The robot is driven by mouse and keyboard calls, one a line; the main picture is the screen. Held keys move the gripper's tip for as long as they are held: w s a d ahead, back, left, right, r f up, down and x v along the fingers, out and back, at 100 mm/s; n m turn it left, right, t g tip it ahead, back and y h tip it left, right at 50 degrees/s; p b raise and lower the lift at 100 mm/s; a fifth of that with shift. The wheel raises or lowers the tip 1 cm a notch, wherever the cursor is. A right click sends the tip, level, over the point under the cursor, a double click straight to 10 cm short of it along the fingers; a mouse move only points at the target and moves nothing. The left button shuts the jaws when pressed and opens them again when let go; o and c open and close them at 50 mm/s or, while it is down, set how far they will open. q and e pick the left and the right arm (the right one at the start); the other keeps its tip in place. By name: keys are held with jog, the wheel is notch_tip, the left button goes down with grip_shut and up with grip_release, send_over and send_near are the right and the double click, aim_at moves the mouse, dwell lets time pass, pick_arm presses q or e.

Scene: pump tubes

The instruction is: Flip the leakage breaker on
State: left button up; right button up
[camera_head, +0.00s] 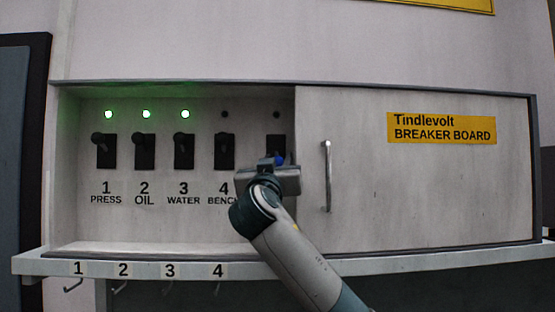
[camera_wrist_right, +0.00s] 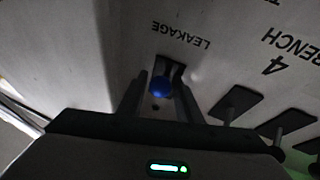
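The leakage breaker's dark plate (camera_head: 276,141) is on the board, right of breaker 4 in the head view, partly hidden by my right gripper. Its blue knob (camera_head: 280,160) shows low on the plate. The lamp (camera_head: 276,115) above it is dark. In the right wrist view, which is upside down, the blue knob (camera_wrist_right: 162,88) lies between the two fingers of my right gripper (camera_wrist_right: 160,92), under the LEAKAGE label (camera_wrist_right: 180,34). The fingers are apart, with gaps beside the knob; contact is not visible. My left gripper is not in view.
Breakers 1 (camera_head: 104,150), 2 (camera_head: 145,151) and 3 (camera_head: 184,150) have green lamps lit; the lamp of breaker 4 (camera_head: 225,151) is dark. A panel (camera_head: 430,190) with a vertical handle (camera_head: 327,176) stands right of my gripper. A ledge with hooks (camera_head: 150,266) runs below.

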grip_shut()
jog(key=shift+s+r, duration=0.1)
jog(key=shift+r, duration=0.05)
jog(key=shift+s+r+n+g+y, duration=0.15)
jog(key=shift+r+n+g+y, duration=0.25)
jog(key=shift+g, duration=0.5)
jog(key=shift+s+a+r+g+y+p, duration=0.1)
jog(key=shift+r+g+y+p, duration=0.2)
jog(key=shift+r+g+p, duration=0.6)
jog(key=shift+g+p, duration=0.4)
jog(key=shift+p, duration=0.1)
jog(key=shift+r+n+g+p, duration=0.3)
jog(key=shift+n+g+p, duration=0.1)
jog(key=shift+g+p, duration=0.7)
